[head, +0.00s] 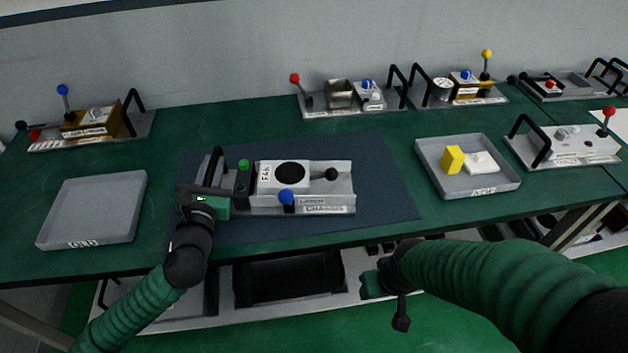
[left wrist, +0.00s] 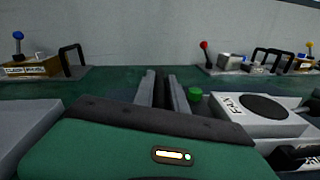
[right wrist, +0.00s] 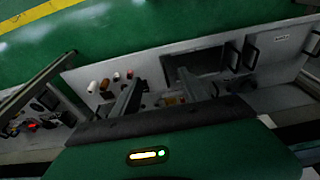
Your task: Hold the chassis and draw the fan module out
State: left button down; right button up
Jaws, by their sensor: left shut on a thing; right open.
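The grey chassis (head: 330,208) sits on the dark blue mat in the head view, with a label on its front. The fan module (head: 268,183), a white block with a black round top and a FAN label, sits in it. It also shows in the left wrist view (left wrist: 230,125). A black knob (head: 331,174) is at its right, a blue knob (head: 286,197) in front, a green knob (head: 243,165) at its left. My left gripper (head: 208,190) is shut on the chassis's black handle (head: 217,162). My right gripper (head: 368,284) is open and empty, below the table's front edge.
An empty grey tray (head: 92,236) stands left of the mat (head: 385,190). A second tray (head: 435,180) at the right holds a yellow block and a white piece. Several other lever units line the table's back. A lower shelf (head: 350,290) is under the table.

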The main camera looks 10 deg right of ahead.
aim_at(331, 175)
jog(key=shift+s+d, duration=0.15)
jog(key=shift+c, duration=0.2)
dwell(0.3)
jog(key=s+m+g+y, duration=0.3)
jog(key=s+m+y, duration=0.3)
jog(key=m, duration=0.7)
jog(key=w+d+r+m+t+y, duration=0.1)
jog(key=w+r+m+t+y, duration=0.4)
jog(key=w+r+m, duration=0.3)
jog(key=w+r+m+t, duration=0.1)
jog(key=w+m+t, duration=0.1)
jog(key=w, duration=0.2)
jog(key=w+r+m+t+y, duration=0.1)
jog(key=w+r+m+t, duration=0.1)
jog(key=w, duration=0.3)
jog(key=w+r+m+t+y, duration=0.1)
jog(key=w+r+m+t, duration=0.1)
jog(key=w+m+t, duration=0.1)
jog(key=shift+w+d+r+m, duration=0.15)
jog(key=shift+w+d, duration=0.05)
jog(key=shift+w, duration=0.2)
jog(key=shift+w+d+r+m, duration=0.1)
jog(key=shift+w+d+m, duration=0.1)
jog(key=shift+w, duration=0.2)
jog(key=x, duration=1.1)
jog(key=shift+w+a+r, duration=0.3)
